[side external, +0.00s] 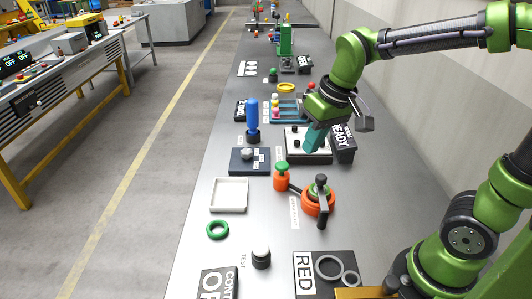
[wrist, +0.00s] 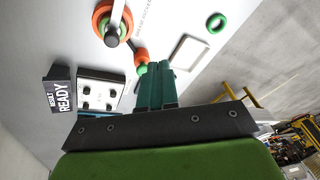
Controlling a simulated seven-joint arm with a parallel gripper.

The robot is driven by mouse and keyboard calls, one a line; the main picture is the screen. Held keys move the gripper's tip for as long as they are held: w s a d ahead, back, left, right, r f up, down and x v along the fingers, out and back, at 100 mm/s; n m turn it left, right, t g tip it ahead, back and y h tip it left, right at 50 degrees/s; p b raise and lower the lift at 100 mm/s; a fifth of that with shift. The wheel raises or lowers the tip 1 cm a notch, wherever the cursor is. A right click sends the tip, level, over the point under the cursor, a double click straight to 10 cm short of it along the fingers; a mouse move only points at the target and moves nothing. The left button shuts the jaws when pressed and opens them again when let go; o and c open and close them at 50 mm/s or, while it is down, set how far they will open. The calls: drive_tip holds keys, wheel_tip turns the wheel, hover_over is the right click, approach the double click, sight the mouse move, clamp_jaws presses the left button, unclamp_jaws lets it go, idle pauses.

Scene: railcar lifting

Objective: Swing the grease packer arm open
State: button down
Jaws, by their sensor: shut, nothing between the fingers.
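The grease packer (side external: 317,204) is a round orange base with a green ring and a grey arm with a black handle lying across its top. It stands in the middle of the bench, and it also shows at the top left of the wrist view (wrist: 104,22). A small orange pot with a green knob (side external: 281,178) stands to its left, with a dark link between them. My gripper (side external: 311,146) is shut and empty, its teal fingers above the white switch panel, behind and apart from the packer. In the wrist view the shut fingers (wrist: 157,68) partly overlap the orange pot.
A black READY display (side external: 343,143) stands right of the white panel (side external: 318,157). A RED sign (side external: 305,276) is in front. Bare bench lies right of the packer.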

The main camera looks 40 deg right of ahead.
drive_tip(key=w+d+f+n+g+h, duration=0.2)
drive_tip(key=w+n+g, duration=0.5)
drive_tip(key=w, duration=0.4)
drive_tip(key=shift+w+f+h, duration=0.25)
drive_tip(key=shift+f+h, duration=0.15)
drive_tip(key=shift+h, duration=0.2)
drive_tip(key=shift+d, duration=0.1)
drive_tip(key=shift+s+d+f, duration=0.6)
drive_tip(key=shift+s+f, duration=0.55)
drive_tip(key=shift+f, duration=0.4)
drive_tip(key=shift+s+d+f, duration=0.55)
drive_tip(key=shift+s+f, duration=0.6)
drive_tip(key=shift+f, duration=0.4)
drive_tip(key=shift+s+d+f, duration=0.6)
drive_tip(key=shift+s+f, duration=0.55)
drive_tip(key=shift+f, duration=0.4)
